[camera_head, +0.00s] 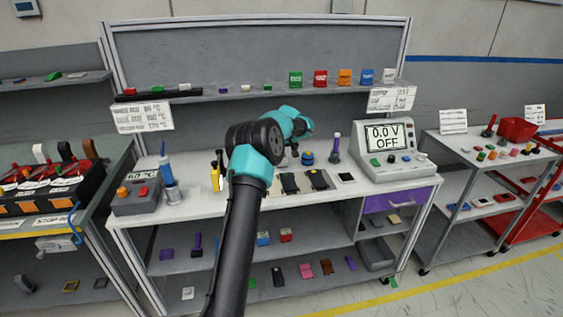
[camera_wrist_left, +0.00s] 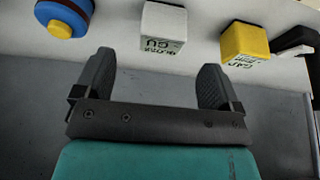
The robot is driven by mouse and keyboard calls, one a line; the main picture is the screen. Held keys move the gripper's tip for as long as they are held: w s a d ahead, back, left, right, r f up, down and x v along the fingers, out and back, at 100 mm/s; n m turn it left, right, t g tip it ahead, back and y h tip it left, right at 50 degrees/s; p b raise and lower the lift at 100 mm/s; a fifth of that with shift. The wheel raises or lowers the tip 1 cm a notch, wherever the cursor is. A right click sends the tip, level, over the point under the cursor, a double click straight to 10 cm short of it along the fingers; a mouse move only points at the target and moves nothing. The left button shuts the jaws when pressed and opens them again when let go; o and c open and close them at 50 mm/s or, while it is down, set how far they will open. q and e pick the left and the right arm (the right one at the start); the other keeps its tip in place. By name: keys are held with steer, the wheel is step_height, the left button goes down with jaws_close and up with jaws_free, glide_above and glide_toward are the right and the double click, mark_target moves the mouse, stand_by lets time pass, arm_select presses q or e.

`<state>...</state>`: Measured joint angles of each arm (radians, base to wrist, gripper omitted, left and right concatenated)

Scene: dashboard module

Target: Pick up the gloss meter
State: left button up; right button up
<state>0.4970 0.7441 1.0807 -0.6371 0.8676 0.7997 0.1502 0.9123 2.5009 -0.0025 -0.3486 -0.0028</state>
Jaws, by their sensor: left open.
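The gloss meter (camera_wrist_left: 163,30) is a small light-grey block with dark lettering on its near face, seen upside down in the left wrist view. It stands on the pale bench top, ahead of my left gripper (camera_wrist_left: 156,72). The gripper is open and empty; its two dark fingers are spread, and the meter shows beyond the gap between them, apart from both. In the head view my left arm reaches over the bench; its wrist hides the fingers, and I cannot make out the meter there. My right gripper is not in view.
A yellow labelled block (camera_wrist_left: 245,42) stands right of the meter in the wrist view, and a blue round knob (camera_wrist_left: 65,17) stands left; the knob (camera_head: 307,158) also shows in the head view. A voltage display unit (camera_head: 391,148) stands at the bench's right. A soldering-type tool (camera_head: 169,183) stands left.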

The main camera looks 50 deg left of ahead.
arm_select(q)
steer(key=shift+x, duration=1.75)
steer(key=shift+a+f, duration=0.1)
steer(key=shift+x, duration=2.45)
steer(key=shift+a, duration=0.15)
steer(key=shift+c, duration=0.4)
steer(key=c, duration=1)
steer(key=shift+r, duration=1.7)
steer(key=shift+s+r, duration=0.1)
steer(key=shift+r, duration=0.1)
steer(key=r, duration=0.1)
glide_above(282, 184)
steer(key=shift+s+d+r, duration=0.1)
steer(key=shift+d+r, duration=0.05)
steer(key=shift+d, duration=0.1)
